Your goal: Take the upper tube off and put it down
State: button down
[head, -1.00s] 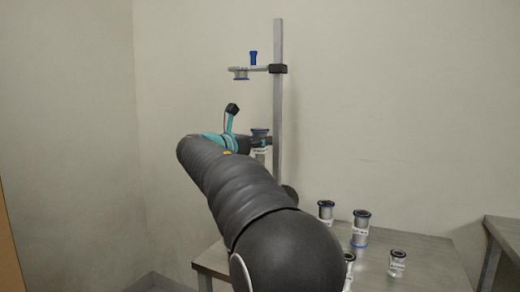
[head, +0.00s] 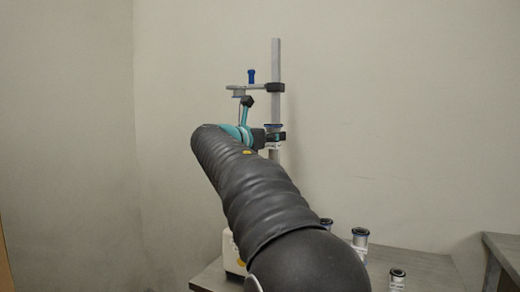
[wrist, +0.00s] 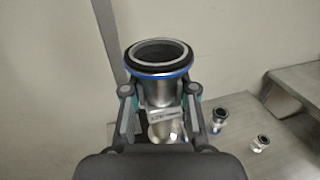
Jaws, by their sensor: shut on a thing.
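My gripper (wrist: 160,92) is shut on the upper tube (wrist: 163,92), one finger on each side below its rim. The tube is metal, with a black ring and a blue band at its open top and a white label. It is upright in the wrist view.
Several short tubes (head: 360,237) stand on the table (head: 425,268) at the right. A cream unit (head: 232,252) is partly hidden by my arm.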

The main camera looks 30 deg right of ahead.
jog(key=s+d+r+p, duration=0.1)
jog(key=s+d+r, duration=0.4)
jog(key=r, duration=0.2)
jog(key=shift+d+r, duration=0.15)
dwell(0.6)
